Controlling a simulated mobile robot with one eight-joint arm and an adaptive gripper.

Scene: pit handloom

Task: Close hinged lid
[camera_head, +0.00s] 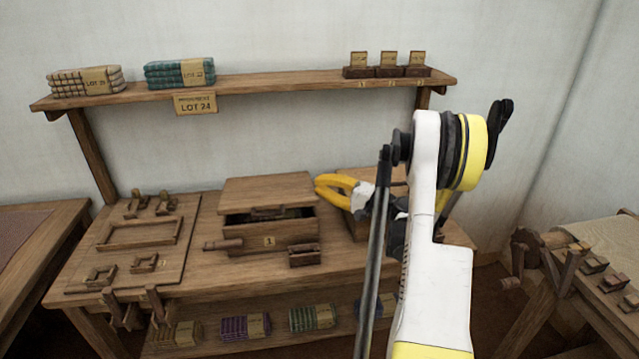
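A wooden box (240,237) with a "1" tag stands at the middle of the workbench. Its wooden lid (266,188) is tilted up, with a dark gap between its front edge and the box; something pale shows dimly inside. My gripper (319,186) has yellow fingers and points left, just right of the lid's right edge in the picture. It seems empty. The fingertips look close together, but I cannot tell whether they are shut, nor whether they touch the lid. A second wooden box (361,231) stands behind my gripper and arm, mostly hidden.
A wooden peg (222,244) and small block (304,256) are at the box's front. A fixture board (140,260) lies left. Above runs a shelf (270,84) with bundles and small stands. Coloured bundles (245,326) lie below. Another bench (595,270) stands right.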

